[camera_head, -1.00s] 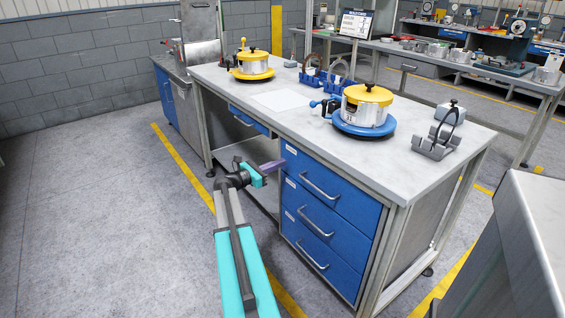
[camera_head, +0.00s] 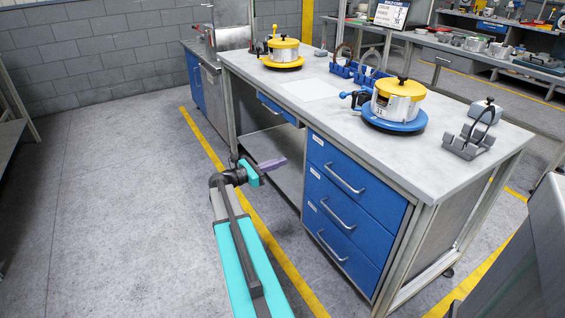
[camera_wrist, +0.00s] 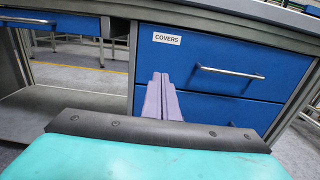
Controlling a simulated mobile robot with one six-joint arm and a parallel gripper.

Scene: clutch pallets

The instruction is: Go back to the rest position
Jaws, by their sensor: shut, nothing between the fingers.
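My gripper (camera_head: 274,164) is shut and empty, held in the air in front of the workbench, left of its blue drawers. In the wrist view its two purple fingers (camera_wrist: 162,98) lie together with nothing between them. Behind them is a closed blue drawer (camera_wrist: 225,62) labelled COVERS. The arm stretches forward from the bottom of the head view, clear of the bench.
The workbench (camera_head: 440,180) carries two yellow-lidded pots (camera_head: 398,100) (camera_head: 285,50), blue holders (camera_head: 352,72) and a grey fixture (camera_head: 468,143). A grey cabinet (camera_head: 520,260) stands at the lower right. The floor (camera_head: 110,220) to the left is clear.

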